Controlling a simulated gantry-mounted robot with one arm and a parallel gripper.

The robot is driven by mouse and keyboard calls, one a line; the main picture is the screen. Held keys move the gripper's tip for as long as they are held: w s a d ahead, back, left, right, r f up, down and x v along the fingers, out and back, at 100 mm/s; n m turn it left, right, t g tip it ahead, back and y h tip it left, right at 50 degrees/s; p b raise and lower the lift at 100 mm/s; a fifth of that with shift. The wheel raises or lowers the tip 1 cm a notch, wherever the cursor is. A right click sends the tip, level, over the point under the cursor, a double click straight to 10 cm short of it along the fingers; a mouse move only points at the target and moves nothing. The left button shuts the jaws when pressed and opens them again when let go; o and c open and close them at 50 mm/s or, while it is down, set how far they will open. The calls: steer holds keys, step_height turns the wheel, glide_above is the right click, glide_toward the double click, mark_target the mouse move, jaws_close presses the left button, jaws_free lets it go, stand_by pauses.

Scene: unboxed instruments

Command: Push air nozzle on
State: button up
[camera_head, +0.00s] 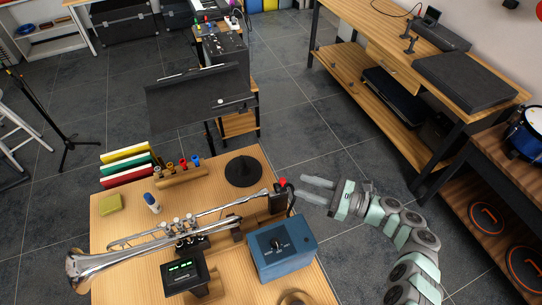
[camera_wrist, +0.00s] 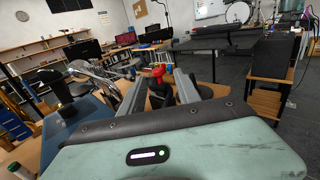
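A red-topped black piece (camera_head: 282,183), which looks like the air nozzle, stands at the table's right edge by the narrow end of a silver trumpet (camera_head: 165,240). A dark hose seems to run from it toward a blue box (camera_head: 283,250) with a dial. My gripper (camera_head: 310,189) is open and empty, just right of the red top, its fingers pointing left toward it. In the wrist view the red top (camera_wrist: 158,72) shows between and beyond my two fingers (camera_wrist: 158,92). I cannot tell whether the nozzle touches the trumpet's end.
A black music stand (camera_head: 200,95) is beyond the table. Open floor lies right of the table, around my arm.

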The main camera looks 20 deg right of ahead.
mark_target(282, 185)
steer(key=x, duration=1)
steer(key=shift+a+b, duration=0.4)
steer(key=shift+b, duration=0.05)
steer(key=shift+c, duration=0.2)
jaws_close()
stand_by(0.7)
